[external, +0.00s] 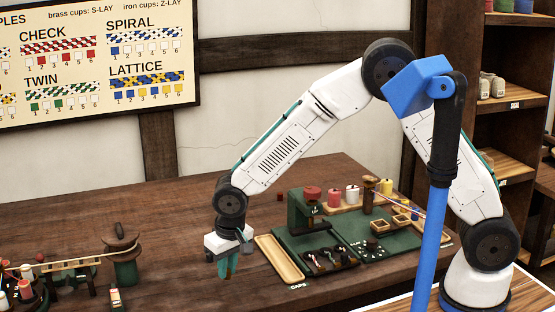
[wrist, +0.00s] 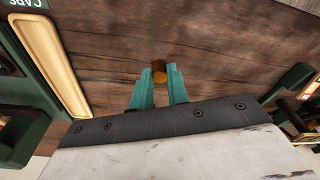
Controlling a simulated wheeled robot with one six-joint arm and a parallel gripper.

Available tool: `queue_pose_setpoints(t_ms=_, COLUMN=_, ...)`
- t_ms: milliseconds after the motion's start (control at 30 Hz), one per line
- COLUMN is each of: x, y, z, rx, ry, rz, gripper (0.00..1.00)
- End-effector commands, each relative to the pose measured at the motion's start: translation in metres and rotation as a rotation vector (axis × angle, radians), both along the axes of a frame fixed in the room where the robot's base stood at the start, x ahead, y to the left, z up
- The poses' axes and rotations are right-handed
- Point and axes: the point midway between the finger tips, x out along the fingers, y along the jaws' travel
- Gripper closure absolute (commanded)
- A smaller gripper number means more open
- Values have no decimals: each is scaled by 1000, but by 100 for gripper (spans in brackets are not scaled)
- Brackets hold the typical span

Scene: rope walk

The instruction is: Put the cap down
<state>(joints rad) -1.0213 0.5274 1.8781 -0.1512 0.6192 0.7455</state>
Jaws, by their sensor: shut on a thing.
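The cap (wrist: 158,67) is a small brown and amber piece between my two teal fingertips in the wrist view. My gripper (wrist: 159,84) is shut on it. In the external view my gripper (external: 228,266) points down above the wooden table, just left of the long pale tray (external: 281,260) with a CAPS label. The cap cannot be made out in that view. The CAPS tray also shows at the left of the wrist view (wrist: 47,56), apart from my fingers. I cannot tell exactly how high the cap is above the table.
The table (external: 165,225) between is bare.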

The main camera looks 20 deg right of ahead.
Motion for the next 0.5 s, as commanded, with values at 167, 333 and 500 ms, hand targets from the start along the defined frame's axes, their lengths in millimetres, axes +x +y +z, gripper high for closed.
queue_pose_setpoints(t_ms=167, x=6, y=5, z=-13, rx=-3, ry=2, rz=0, gripper=100)
queue_pose_setpoints(t_ms=333, x=6, y=5, z=-36, rx=-2, ry=2, rz=-1, gripper=100)
queue_pose_setpoints(t_ms=500, x=6, y=5, z=-36, rx=0, ry=0, rz=-1, gripper=100)
